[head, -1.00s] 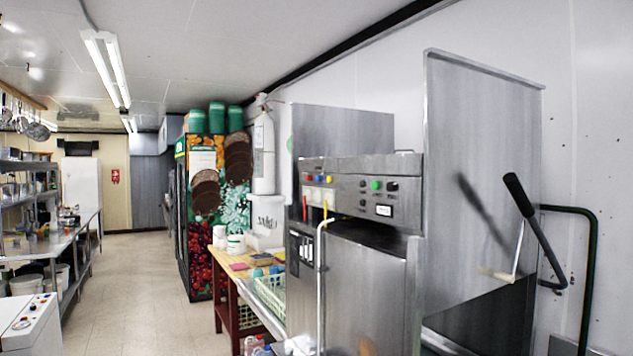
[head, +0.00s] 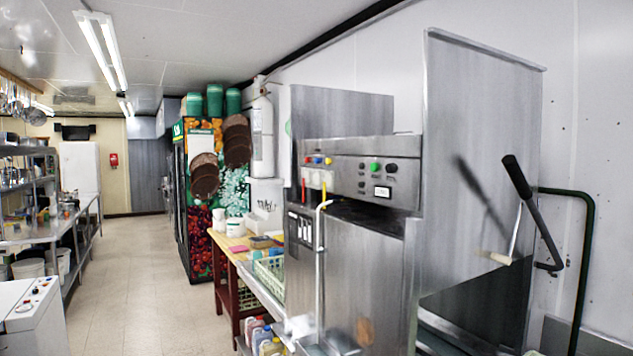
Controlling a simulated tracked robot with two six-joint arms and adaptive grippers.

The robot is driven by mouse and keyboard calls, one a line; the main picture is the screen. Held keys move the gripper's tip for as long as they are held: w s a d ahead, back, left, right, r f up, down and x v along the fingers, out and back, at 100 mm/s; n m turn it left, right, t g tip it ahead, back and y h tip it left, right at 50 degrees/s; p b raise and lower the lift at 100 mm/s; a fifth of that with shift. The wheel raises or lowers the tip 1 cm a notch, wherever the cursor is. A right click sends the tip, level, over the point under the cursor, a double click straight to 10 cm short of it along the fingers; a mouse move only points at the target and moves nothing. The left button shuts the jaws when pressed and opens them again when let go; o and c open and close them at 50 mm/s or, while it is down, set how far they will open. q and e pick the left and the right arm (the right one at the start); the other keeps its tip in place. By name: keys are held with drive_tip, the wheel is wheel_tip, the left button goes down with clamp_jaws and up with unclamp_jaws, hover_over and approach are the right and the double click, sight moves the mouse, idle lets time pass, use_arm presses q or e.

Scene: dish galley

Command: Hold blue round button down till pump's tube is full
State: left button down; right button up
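A steel machine (head: 365,265) stands right of centre with a control panel (head: 345,180) on its upper front. At the panel's left end is a row of small red, blue and yellow buttons; the blue button (head: 317,160) is in the middle and looks small and round. Pale rectangular parts hang below the row. A white tube (head: 319,240) runs down the machine's front; I cannot tell whether it is the pump's tube or what is in it. Neither of my grippers is in view.
A green button (head: 376,167) and dark knobs sit further right on the panel. A black-gripped lever (head: 517,177) juts out at right. A white cabinet (head: 28,315) with small controls stands at lower left. The tiled aisle (head: 130,265) between is clear.

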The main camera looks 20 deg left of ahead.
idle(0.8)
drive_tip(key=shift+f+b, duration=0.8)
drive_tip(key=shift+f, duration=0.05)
